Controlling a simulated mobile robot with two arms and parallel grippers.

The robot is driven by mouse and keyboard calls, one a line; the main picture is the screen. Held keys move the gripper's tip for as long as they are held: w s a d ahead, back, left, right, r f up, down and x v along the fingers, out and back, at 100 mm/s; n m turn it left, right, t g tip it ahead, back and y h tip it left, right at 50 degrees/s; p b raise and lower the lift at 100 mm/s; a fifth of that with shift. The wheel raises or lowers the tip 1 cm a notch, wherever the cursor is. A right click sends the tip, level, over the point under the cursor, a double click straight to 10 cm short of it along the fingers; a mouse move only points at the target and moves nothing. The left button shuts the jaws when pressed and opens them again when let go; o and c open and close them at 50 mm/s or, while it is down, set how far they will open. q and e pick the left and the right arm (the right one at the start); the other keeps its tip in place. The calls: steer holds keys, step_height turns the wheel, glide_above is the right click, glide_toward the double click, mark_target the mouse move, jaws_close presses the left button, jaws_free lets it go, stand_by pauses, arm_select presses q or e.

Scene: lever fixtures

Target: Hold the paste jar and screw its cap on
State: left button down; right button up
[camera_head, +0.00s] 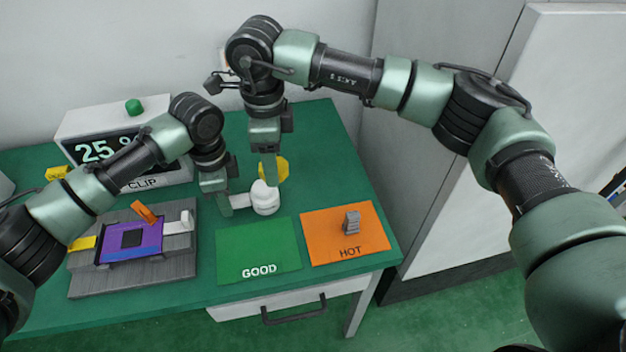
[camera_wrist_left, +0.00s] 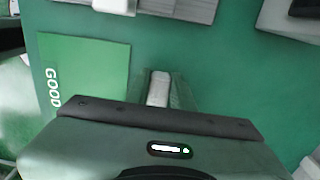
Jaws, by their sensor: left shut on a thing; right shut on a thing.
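The white paste jar (camera_head: 266,207) stands on the green table behind the GOOD mat. A white grip (camera_head: 240,200) sticks out from its left side. My left gripper (camera_head: 228,206) is shut on this grip. The white grip also shows in the left wrist view (camera_wrist_left: 158,88), in front of my left gripper. My right gripper (camera_head: 268,178) points straight down over the jar and is shut on the white cap (camera_head: 262,187) at its top. Cap and jar are both white, so I cannot tell whether the cap is seated. The right fingertips partly hide the cap.
A yellow disc (camera_head: 281,168) lies behind the jar. The green GOOD mat (camera_head: 257,250) and orange HOT mat (camera_head: 330,245), with a small grey block (camera_head: 352,222), lie in front. A grey fixture (camera_head: 120,279) with a purple board (camera_head: 130,242) and a display box (camera_head: 80,128) stand left.

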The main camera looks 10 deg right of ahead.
mark_target(262, 187)
steer(key=w+a+m, duration=0.1)
steer(key=m, duration=0.1)
steer(key=w+a+r+m, duration=0.1)
steer(key=shift+a+m, duration=0.4)
steer(key=shift+f, duration=2.85)
steer(key=shift+f, duration=1.1)
steer(key=o, duration=1.4)
step_height(262, 187, up, 12)
steer(key=shift+o, duration=0.2)
